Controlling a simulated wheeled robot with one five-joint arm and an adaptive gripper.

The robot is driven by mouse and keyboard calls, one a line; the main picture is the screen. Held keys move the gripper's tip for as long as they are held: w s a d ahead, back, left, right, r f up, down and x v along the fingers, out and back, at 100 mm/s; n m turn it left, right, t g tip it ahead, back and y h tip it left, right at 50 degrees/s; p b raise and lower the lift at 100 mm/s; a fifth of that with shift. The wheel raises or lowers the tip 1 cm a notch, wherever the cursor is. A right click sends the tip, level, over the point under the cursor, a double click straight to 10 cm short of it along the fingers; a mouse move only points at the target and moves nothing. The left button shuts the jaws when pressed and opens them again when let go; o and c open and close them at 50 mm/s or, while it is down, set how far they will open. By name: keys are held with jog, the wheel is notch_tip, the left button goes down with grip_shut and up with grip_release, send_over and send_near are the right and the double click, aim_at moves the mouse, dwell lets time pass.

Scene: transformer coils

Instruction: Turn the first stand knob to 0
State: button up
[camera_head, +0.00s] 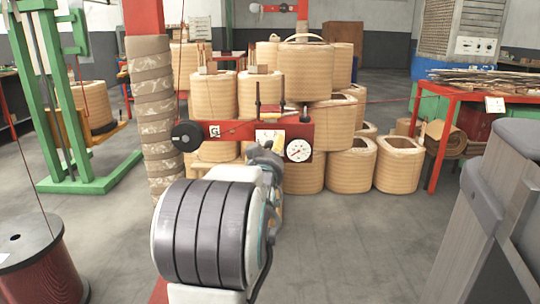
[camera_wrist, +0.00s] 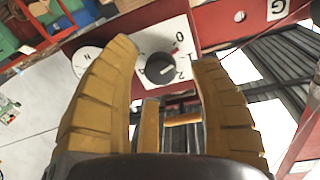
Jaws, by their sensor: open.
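The stand knob (camera_wrist: 160,69) is a round black knob on a white dial plate (camera_wrist: 153,42) in the wrist view. The numerals 0, 1 and 2 are printed along the plate's right side. The knob's exact setting is hard to read. My gripper (camera_wrist: 165,54) is open, with its yellow ribbed fingers on either side of the knob in the picture. I cannot tell whether they touch it. In the head view the white plate (camera_head: 269,137) shows on the red stand bar (camera_head: 238,131), and my arm hides the knob.
A round gauge (camera_head: 299,150) sits on the bar right of the plate, and a black disc (camera_head: 187,136) is at its left end. Coils (camera_head: 303,75) stand behind. A wrapped post (camera_head: 155,120) is left.

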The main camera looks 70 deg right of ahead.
jog(key=shift+x, duration=1.25)
grip_shut()
